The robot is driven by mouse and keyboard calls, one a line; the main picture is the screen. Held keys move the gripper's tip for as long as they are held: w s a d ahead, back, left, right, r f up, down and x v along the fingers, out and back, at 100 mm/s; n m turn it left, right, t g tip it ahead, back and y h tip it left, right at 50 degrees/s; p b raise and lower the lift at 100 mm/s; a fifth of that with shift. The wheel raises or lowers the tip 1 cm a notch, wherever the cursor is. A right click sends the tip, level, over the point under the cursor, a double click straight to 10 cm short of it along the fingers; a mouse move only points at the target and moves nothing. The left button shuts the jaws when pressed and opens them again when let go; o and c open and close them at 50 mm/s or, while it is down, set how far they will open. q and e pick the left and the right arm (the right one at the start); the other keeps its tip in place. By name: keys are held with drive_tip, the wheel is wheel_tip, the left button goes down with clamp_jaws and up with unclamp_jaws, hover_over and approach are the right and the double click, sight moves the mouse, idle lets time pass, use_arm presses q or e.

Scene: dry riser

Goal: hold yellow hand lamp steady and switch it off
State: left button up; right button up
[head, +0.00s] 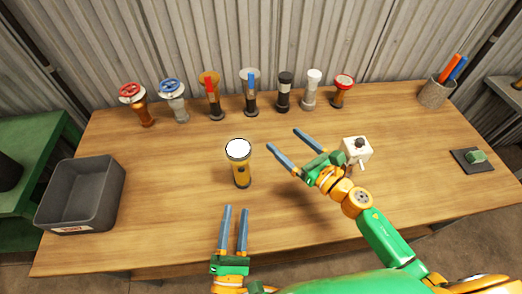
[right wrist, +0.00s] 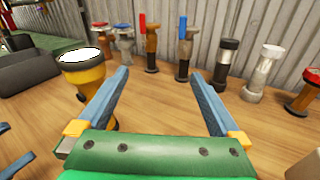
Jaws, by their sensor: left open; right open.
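The yellow hand lamp (head: 242,173) stands upright on the table, its white round lens facing up and a dark switch spot on its front. It also shows at the left in the right wrist view (right wrist: 84,76), partly hidden by a finger. My left gripper (head: 236,208) is open and empty, in front of the lamp and apart from it. My right gripper (head: 284,146) is open and empty, to the right of the lamp. It also shows in the right wrist view (right wrist: 160,80) with nothing between its fingers.
A grey bin (head: 82,194) stands at the left. Several valves and lamps, such as the red-wheeled valve (head: 136,103) and white lamp (head: 311,88), line the back. A white box with a dark knob (head: 356,152) stands right of my right gripper. A pen cup (head: 434,92) and dark pad (head: 463,157) are at right.

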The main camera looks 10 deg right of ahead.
sight(239, 152)
drive_tip(key=s+a+n+y, duration=0.1)
drive_tip(key=s+a, duration=0.1)
drive_tip(key=s+a+n+g+y, duration=0.1)
drive_tip(key=s+a, duration=0.1)
drive_tip(key=a, duration=0.1)
drive_tip(key=s+a+f+n+y, duration=0.1)
drive_tip(key=s+a, duration=0.1)
drive_tip(key=shift+a+g, duration=0.3)
drive_tip(key=shift+a, duration=0.1)
drive_tip(key=x, duration=0.7)
drive_tip(key=shift+a+r, duration=0.35)
drive_tip(key=shift+r, duration=0.05)
drive_tip(key=shift+c, duration=0.2)
drive_tip(key=shift+d, duration=0.1)
drive_tip(key=c, duration=1.4)
use_arm(q)
drive_tip(key=shift+c, duration=1)
use_arm(e)
drive_tip(key=shift+c, duration=0.7)
use_arm(q)
clamp_jaws()
